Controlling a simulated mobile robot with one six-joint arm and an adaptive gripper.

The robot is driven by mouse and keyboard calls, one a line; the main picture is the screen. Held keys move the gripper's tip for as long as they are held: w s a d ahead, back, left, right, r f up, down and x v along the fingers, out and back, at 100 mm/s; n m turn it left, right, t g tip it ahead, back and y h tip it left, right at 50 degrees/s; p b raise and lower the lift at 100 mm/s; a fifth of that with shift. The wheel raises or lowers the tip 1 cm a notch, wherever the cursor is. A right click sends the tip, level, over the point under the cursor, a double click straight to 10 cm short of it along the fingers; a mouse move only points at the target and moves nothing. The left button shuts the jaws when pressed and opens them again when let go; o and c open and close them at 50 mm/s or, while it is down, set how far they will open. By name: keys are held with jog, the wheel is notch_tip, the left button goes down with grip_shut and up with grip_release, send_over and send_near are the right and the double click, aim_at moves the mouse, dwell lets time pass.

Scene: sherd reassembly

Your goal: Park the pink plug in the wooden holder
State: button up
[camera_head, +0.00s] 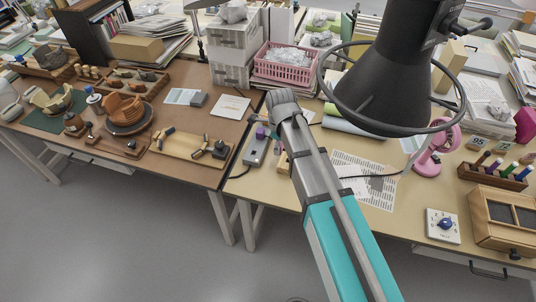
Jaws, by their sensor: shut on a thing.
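My arm reaches over the right table, and its wrist hides most of the work spot. My gripper (274,131) shows only as a small dark part under the wrist, beside the grey power strip (255,152). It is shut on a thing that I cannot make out. A small purple piece (261,132) shows at the strip's far end. The pink plug cannot be made out. A dark cable (385,175) runs from behind my arm towards the pink fan (436,153). A small wooden block (283,163), perhaps the wooden holder, is partly hidden behind my arm.
A black lamp-like cone with a ring (390,85) hangs large at upper right. A printed sheet (362,180) lies right of my arm. A rack of coloured pegs (493,177), a white dial box (443,226) and a wooden cabinet (502,218) stand at right. A pink basket (285,66) stands behind.

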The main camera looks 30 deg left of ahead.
jog(key=w, duration=0.1)
jog(key=w+d+f, duration=0.1)
jog(key=w, duration=0.1)
jog(key=w+f+b, duration=0.1)
jog(key=w, duration=0.1)
jog(key=shift+w+d, duration=0.15)
jog(key=shift+d, duration=0.1)
jog(key=shift+f+b, duration=0.1)
jog(key=shift+b, duration=0.2)
jog(key=shift+f+b, duration=3.05)
jog(key=shift+f, duration=0.05)
jog(key=shift+f+b, duration=0.9)
jog(key=shift+b, duration=0.05)
dwell(0.4)
jog(key=o, duration=1.2)
jog(key=shift+o, duration=0.7)
